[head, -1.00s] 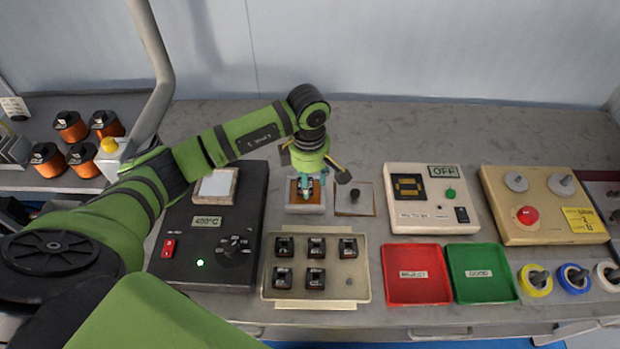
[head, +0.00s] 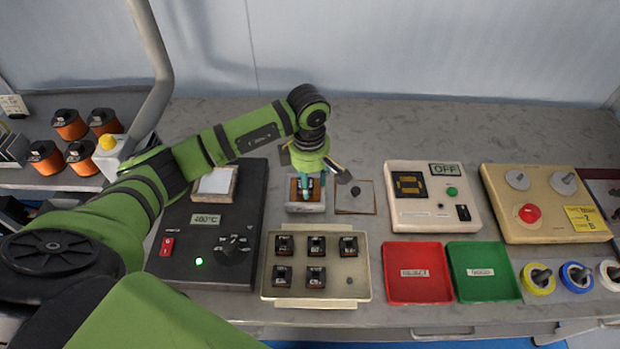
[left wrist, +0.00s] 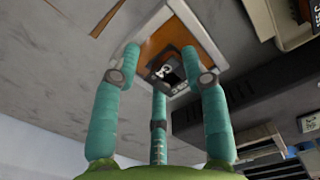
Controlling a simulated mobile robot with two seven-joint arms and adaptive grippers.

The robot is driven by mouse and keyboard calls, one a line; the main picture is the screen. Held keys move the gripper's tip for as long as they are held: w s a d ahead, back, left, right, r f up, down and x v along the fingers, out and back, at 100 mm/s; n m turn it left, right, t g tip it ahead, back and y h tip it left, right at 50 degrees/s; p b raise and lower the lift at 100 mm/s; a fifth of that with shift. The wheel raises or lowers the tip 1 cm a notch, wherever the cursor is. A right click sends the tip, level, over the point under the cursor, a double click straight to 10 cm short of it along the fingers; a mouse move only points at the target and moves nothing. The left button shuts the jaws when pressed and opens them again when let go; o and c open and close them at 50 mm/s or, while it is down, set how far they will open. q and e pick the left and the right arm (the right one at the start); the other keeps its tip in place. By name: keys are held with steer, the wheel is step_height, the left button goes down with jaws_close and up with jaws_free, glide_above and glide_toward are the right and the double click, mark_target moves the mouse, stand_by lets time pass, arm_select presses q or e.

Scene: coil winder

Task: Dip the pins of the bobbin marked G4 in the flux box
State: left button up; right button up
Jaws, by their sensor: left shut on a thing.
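My left gripper (head: 306,187) points down over the flux box (head: 305,208), a small white box with an orange-brown inside. The gripper is shut on a small dark bobbin (left wrist: 167,70). In the left wrist view its top label looks like G4, and the teal fingers stand around it. The bobbin sits within the outline of the flux box (left wrist: 203,38). Its pins are hidden beneath it, so I cannot tell how deep they are. My right gripper is not in view.
A tray (head: 330,262) holds several bobbins and has a bare spot at lower right. Right are a small lidded plate (head: 368,203), a tester (head: 415,220), a red bin (head: 415,290) and a green bin (head: 485,288).

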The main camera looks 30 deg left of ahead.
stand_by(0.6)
arm_select(q)
steer(key=shift+r+p, duration=1.65)
steer(key=shift+r, duration=1.15)
